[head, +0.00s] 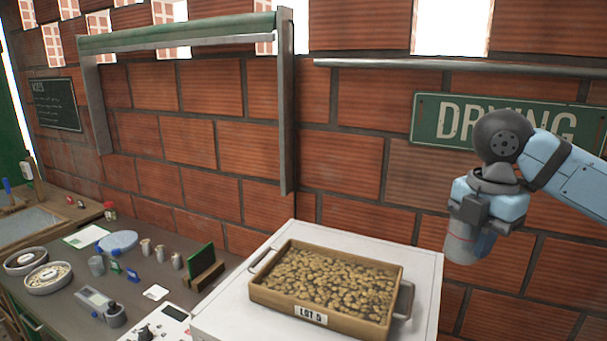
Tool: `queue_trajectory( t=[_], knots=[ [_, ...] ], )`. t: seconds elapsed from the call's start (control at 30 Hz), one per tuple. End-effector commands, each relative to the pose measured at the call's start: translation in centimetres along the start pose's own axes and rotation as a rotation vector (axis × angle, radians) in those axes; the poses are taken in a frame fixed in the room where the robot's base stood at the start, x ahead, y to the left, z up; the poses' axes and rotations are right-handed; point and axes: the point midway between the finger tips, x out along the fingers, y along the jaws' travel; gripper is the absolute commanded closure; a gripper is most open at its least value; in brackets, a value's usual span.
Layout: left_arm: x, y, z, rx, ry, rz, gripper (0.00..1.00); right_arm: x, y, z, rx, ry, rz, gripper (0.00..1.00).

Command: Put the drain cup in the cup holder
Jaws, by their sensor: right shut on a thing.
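My right gripper (484,213) is at the right of the head view, pointing down in front of the brick wall. It is shut on a grey, see-through cup with a thin red line, which I take to be the drain cup (462,246). The cup hangs upright, or nearly so, in the air, to the right of and above the white cabinet. The gripper's fingers partly hide its upper part. I cannot make out a cup holder for certain. My left gripper is not in view.
A tray of beans marked LOT 5 (312,316) sits on the white cabinet (428,270). A dark counter (68,310) at left holds small metal cups, round dishes and devices. A metal rail (460,66) and green DRYING sign (430,118) are on the wall.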

Motion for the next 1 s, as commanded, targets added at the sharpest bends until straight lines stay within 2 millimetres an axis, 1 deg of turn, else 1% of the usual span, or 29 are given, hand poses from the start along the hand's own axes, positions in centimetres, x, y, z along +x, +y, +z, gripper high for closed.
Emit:
queue_trajectory(
  t=[0.07, 0.23, 0.37, 0.53, 0.8, 1.0],
  knots=[
    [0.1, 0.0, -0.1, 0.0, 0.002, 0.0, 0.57, 0.0, 0.0, 0.0, 0.003, 0.0, 0.0, 1.0],
    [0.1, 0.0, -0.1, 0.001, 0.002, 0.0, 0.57, 2.0, 0.1, -0.3, 0.26, -0.001, -0.003, 1.0],
    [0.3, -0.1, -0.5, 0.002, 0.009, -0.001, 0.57, 3.6, 0.2, -0.6, 0.484, -0.002, -0.003, 1.0],
    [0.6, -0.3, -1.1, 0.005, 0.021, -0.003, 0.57, 6.2, 0.2, -1.0, 0.838, -0.005, -0.003, 1.0],
    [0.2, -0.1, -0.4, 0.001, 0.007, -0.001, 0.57, 10.3, 0.1, -2.0, 1.42, -0.005, -0.001, 1.0],
    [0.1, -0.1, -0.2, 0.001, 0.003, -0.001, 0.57, 13.0, -0.3, -2.7, 1.808, -0.004, -0.002, 1.0]
  ],
)
